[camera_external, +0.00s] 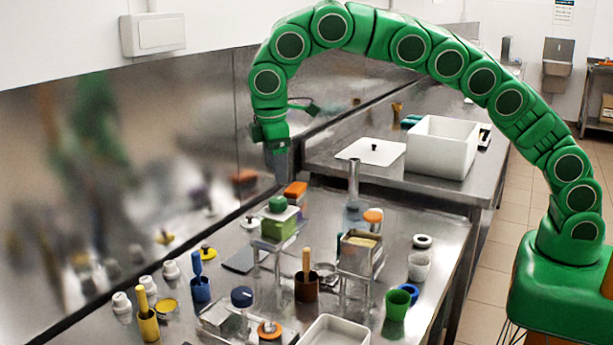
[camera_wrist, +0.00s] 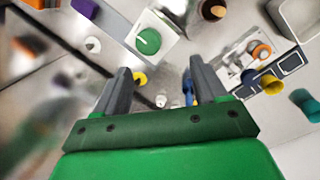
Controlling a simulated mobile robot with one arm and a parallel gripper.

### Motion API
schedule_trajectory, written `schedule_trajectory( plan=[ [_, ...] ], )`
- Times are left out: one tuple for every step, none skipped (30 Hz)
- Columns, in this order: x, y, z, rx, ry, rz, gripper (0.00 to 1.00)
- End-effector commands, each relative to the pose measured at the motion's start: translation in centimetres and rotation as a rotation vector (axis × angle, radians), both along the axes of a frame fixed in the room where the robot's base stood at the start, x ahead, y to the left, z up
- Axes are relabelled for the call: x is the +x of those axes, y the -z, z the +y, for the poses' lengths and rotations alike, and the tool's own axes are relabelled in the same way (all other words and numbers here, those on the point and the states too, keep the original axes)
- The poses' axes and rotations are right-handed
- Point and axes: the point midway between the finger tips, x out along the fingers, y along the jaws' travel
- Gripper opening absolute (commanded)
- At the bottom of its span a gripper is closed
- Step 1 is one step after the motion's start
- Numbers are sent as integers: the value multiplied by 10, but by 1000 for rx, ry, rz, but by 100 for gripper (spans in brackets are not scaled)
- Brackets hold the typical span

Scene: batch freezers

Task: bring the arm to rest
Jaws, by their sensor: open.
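My green arm arches from its base at the right over the steel table (camera_external: 440,232). My gripper (camera_external: 277,178) points down near the back left of the table, above the tabletop and beside the steel back wall. In the wrist view its two grey fingers (camera_wrist: 155,80) stand well apart, with nothing between them. Below and near it in the outside view are an orange block (camera_external: 295,190) and a green box with a round green knob (camera_external: 278,225).
Several small items crowd the table: a blue cup (camera_external: 200,288), a brown cup (camera_external: 306,288), a yellow cup (camera_external: 148,325), a green cup (camera_external: 397,304) and a steel stand (camera_external: 361,257). A white bin (camera_external: 441,148) sits on the farther counter. The steel wall (camera_external: 130,180) is close on the left.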

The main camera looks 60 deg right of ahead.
Motion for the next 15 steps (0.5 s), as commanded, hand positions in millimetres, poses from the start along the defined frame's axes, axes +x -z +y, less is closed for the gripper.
schedule_trajectory(
  plan=[
    [-2, -6, -15, -5, 27, -1, 72],
    [-2, -10, -22, -6, 43, -4, 72],
    [-4, -15, -33, -8, 65, -8, 72],
    [-6, -18, -41, -10, 81, -9, 72],
    [-7, -20, -49, -12, 97, -10, 72],
    [-9, -24, -59, -13, 117, -11, 72],
    [-11, -28, -67, -15, 132, -13, 72],
    [-14, -31, -75, -16, 147, -14, 72],
    [-17, -35, -85, -17, 169, -13, 72],
    [-20, -37, -93, -18, 184, -12, 72],
    [-23, -40, -101, -19, 199, -13, 72],
    [-27, -43, -111, -19, 221, -14, 72],
    [-30, -46, -118, -20, 236, -14, 72],
    [-34, -48, -126, -21, 250, -13, 72],
    [-38, -51, -136, -21, 269, -14, 72]
  ],
)
